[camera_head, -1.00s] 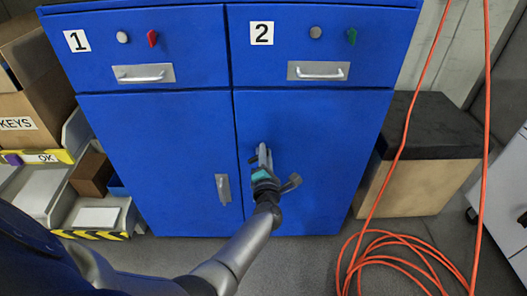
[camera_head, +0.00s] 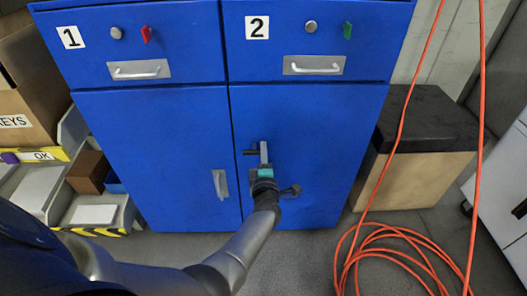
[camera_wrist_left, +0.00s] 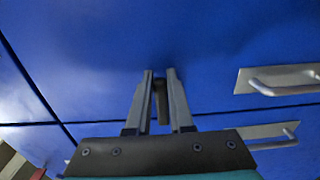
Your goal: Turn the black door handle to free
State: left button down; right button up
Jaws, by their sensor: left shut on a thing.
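The black door handle (camera_head: 250,152) is a short dark bar on the blue right-hand door, close to the seam between the two doors. In the head view its left end sticks out roughly level beside my fingers; the rest is hidden. My left gripper (camera_head: 264,154) reaches up from below and is shut on the handle. In the left wrist view a dark piece of the handle (camera_wrist_left: 162,88) shows between the two grey fingers (camera_wrist_left: 160,100), against the blue door. My right gripper is not in view.
The blue cabinet (camera_head: 150,160) has two drawers with silver pulls and a silver handle (camera_head: 220,185) on the left door. A black-topped box (camera_head: 430,120) stands to the right. An orange cable (camera_head: 400,240) lies coiled on the floor. Boxes and trays stand at left.

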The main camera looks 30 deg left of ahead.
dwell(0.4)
pick_arm(q)
jog(key=c, duration=0.8)
grip_release()
jog(key=shift+s, duration=0.1)
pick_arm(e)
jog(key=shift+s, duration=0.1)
